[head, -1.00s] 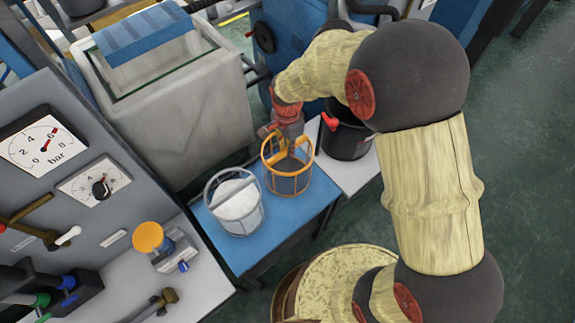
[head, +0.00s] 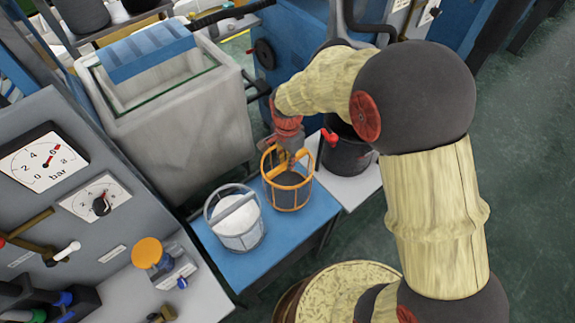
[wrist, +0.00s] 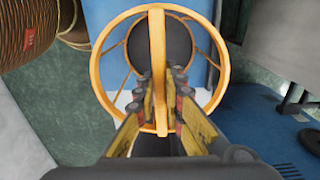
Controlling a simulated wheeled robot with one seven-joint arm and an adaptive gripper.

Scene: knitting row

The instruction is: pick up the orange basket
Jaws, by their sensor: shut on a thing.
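The orange basket (head: 271,187) has a round orange rim, orange ribs and a dark inside. It appears upright at the blue table top (head: 303,227) in the head view. I cannot tell whether its base touches the table. In the wrist view the orange basket (wrist: 98,62) is seen from above, with its handle bar crossing the middle of the ring. My gripper (head: 290,163) comes down from above, shut on this handle. In the wrist view the fingers of my gripper (wrist: 159,88) lie on both sides of the handle and hide part of the basket.
A grey-rimmed basket with white contents (head: 238,238) stands close to the left of the orange one. A black bucket (head: 346,157) stands close on the right. A large grey tank (head: 180,135) is behind left. A gauge panel (head: 85,150) is at left.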

